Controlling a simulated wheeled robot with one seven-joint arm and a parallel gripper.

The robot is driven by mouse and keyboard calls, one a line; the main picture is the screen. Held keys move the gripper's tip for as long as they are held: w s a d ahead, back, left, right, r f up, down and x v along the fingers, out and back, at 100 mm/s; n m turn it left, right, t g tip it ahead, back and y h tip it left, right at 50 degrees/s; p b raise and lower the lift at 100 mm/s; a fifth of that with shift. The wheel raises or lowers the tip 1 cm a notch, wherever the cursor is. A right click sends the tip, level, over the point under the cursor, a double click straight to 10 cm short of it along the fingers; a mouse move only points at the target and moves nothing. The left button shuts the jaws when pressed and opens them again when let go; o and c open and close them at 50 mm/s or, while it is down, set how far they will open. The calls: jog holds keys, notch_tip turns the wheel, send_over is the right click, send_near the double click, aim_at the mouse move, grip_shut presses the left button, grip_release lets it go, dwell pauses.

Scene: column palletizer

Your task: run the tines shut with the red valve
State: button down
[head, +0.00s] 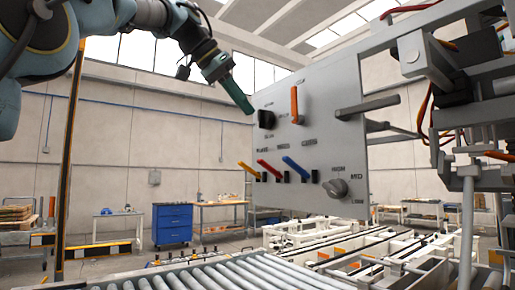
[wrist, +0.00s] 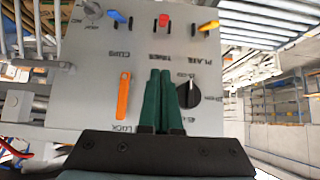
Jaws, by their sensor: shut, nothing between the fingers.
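The red valve (head: 268,168) is the middle one of three coloured levers low on a grey control panel (head: 350,128). Its handle slants up to the left. In the wrist view, which is upside down, the red valve (wrist: 163,20) shows end-on at the top, above the label TINES. My gripper (head: 249,110) has green fingers, shut and empty, in front of the panel's upper left, near the black knob. In the wrist view my gripper (wrist: 160,72) points up toward the red valve, apart from it. I cannot make out the tines clearly.
A yellow lever (head: 248,168) and a blue lever (head: 294,167) flank the red one closely. An orange handle (head: 294,104) and a black knob (head: 266,119) are above; a grey knob (head: 336,188) is lower right. A bar (head: 367,107) juts out at right. Rollers (head: 225,278) lie below.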

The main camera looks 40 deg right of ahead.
jog(key=shift+d, duration=0.1)
jog(key=p, duration=0.2)
send_over(261, 159)
jog(key=d, duration=0.3)
jog(key=f, duration=0.7)
jog(key=shift+w, duration=0.25)
jog(key=shift+w+a+f+b, duration=0.1)
jog(key=shift+a+f+b, duration=0.2)
jog(key=shift+a+f, duration=0.75)
jog(key=shift+f, duration=0.7)
jog(key=shift+f, duration=0.1)
jog(key=shift+a+f+b, duration=0.1)
jog(key=shift+f+b, duration=0.05)
jog(key=shift+b, duration=0.55)
jog(key=shift+h+b, duration=0.3)
jog(key=shift+b, duration=0.05)
